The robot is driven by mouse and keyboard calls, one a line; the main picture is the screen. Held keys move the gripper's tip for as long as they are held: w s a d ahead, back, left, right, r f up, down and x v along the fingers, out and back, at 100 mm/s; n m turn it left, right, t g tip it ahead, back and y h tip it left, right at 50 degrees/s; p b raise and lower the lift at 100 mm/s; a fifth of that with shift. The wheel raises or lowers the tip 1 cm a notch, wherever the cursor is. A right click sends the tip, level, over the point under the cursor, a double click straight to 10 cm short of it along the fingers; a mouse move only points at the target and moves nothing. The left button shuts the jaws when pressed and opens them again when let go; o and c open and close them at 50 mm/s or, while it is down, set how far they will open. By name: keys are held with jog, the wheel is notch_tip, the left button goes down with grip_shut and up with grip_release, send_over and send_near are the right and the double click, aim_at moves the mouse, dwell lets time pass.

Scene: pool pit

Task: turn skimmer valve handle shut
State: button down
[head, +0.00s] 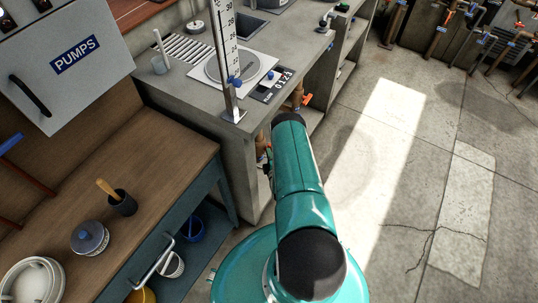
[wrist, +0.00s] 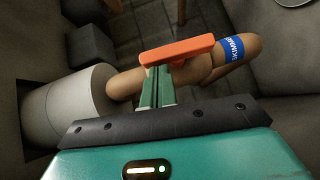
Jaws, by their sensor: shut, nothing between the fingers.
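The orange valve handle (wrist: 178,52) is near the middle of the wrist view, on a tan pipe (wrist: 238,54) with a blue label reading "SKIMM...". In this view the handle slants about along the pipe. My gripper (wrist: 158,80) is shut, its green fingertips at the near edge of the handle, with nothing between them. I cannot tell whether they touch it. In the head view an orange handle (head: 307,98) shows low beside the grey counter, just past the end of my arm. My gripper is hidden there.
A wide pale cylinder (wrist: 68,105) surrounds the pipe's left end in the wrist view. Dark blocks (wrist: 92,45) stand behind. In the head view the grey counter (head: 185,95) and wooden bench (head: 150,165) are left of my arm.

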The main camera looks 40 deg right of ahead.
jog(key=shift+w+d+r+m+g+y, duration=0.2)
jog(key=shift+w+d+m+g+y, duration=0.1)
jog(key=shift+d+m+g+y, duration=0.8)
jog(key=shift+w+d+r+m+g+y, duration=0.15)
jog(key=shift+w+d+m+g+y, duration=0.2)
jog(key=shift+d+m+g+y, duration=0.65)
jog(key=shift+w+d+r+m+g+y, duration=0.25)
jog(key=shift+d+m+g+y, duration=0.45)
jog(key=shift+m+y, duration=0.6)
jog(key=shift+w+f, duration=0.1)
jog(key=shift+f, duration=0.05)
jog(key=shift+r, duration=0.85)
